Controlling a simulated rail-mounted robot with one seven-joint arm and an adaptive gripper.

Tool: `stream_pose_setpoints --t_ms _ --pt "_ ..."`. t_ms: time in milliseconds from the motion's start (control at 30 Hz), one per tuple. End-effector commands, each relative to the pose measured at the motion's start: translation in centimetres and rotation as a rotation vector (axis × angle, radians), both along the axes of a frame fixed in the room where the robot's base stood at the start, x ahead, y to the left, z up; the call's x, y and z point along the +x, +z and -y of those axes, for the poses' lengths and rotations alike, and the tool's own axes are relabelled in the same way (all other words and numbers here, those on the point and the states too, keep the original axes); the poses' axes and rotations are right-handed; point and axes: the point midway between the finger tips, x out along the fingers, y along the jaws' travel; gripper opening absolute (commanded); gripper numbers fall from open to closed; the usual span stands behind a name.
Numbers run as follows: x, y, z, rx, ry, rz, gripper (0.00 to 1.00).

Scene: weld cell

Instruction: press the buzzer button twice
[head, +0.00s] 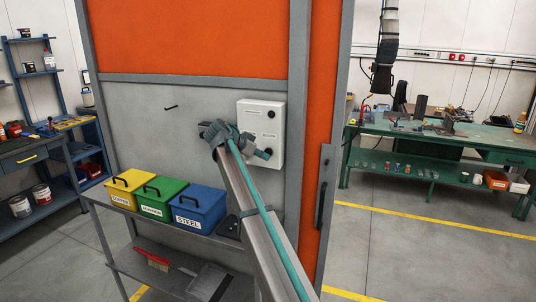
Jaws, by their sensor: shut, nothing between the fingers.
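A white control box (277,130) is mounted on the grey panel of the orange-framed booth wall. A small dark round control (271,114) shows on its upper front, with small labels beside it. Another small dark part shows lower on the box, close to my gripper. I cannot tell which of these is the buzzer button. My wrist and gripper hide the box's lower left part.
Yellow (118,196), green (150,213) and blue (183,220) labelled bins stand on a grey shelf below the panel. A vertical door handle (322,190) is right of the box. A green workbench (430,146) stands further right. A blue shelf unit stands at far left.

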Motion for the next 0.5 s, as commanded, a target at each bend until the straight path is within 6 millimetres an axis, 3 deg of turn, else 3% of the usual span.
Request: stream_pose_setpoints --t_ms 500 --pt "0.71 -0.01 0.22 0.0 0.0 0.0 0.0"
